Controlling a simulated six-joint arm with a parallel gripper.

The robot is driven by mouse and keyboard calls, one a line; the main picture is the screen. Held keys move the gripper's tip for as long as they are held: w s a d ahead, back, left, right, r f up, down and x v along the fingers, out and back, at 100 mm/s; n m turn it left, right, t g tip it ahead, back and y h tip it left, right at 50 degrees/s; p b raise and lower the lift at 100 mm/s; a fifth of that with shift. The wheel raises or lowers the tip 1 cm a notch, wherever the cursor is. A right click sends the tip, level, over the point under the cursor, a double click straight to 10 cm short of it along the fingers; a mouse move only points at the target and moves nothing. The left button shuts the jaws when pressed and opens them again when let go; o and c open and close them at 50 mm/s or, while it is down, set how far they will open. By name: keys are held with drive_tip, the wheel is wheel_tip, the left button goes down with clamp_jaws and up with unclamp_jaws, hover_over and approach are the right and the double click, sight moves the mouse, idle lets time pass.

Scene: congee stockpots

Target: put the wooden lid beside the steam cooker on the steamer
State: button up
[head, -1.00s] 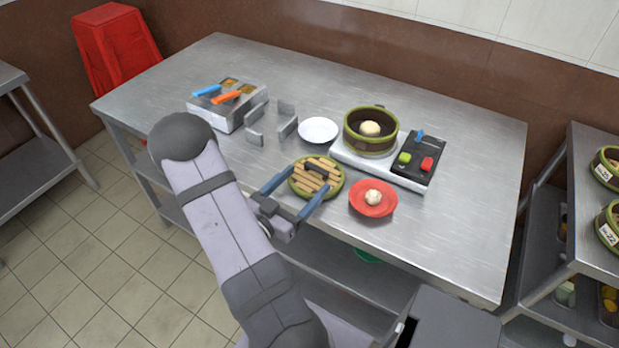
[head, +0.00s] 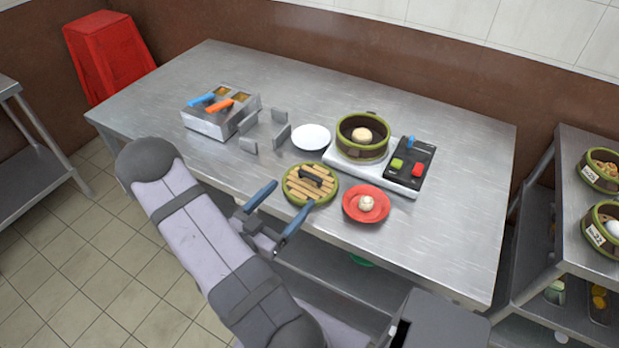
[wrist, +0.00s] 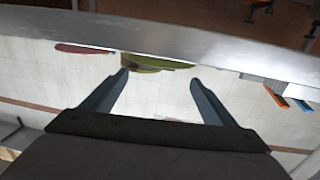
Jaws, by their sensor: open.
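The wooden lid (head: 297,190), round with a green rim, pale slats and a dark handle, lies flat on the steel table. The steamer (head: 362,148), a round green-rimmed basket, stands open behind it to the right, with a white bun (head: 362,135) inside. My gripper (head: 292,195) is open and empty at the table's front edge, its fingers pointing toward the lid and apart from its handle. In the wrist view, the lid (wrist: 150,62) shows edge-on beyond the fingertips (wrist: 159,76).
The steamer sits on a cooker with a dark control panel (head: 408,165). A red plate (head: 378,214) with a bun lies right of the lid. A white plate (head: 310,137), grey upright brackets (head: 249,146) and a steel container (head: 205,121) stand behind and left. The table's right end is clear.

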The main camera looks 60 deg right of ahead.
sight(308, 178)
drive_tip(key=shift+a, duration=0.2)
drive_tip(key=shift+s+d, duration=0.1)
drive_tip(key=shift+d, duration=1)
drive_tip(key=shift+d, duration=0.1)
drive_tip(key=d+p, duration=0.1)
drive_tip(key=d, duration=0.2)
drive_tip(key=shift+s+d+p, duration=0.15)
drive_tip(key=shift+s+p, duration=0.2)
drive_tip(key=shift+p, duration=0.05)
drive_tip(key=shift+d+f, duration=0.1)
drive_tip(key=shift+d, duration=0.75)
drive_tip(key=shift+c, duration=0.3)
drive_tip(key=c, duration=1.2)
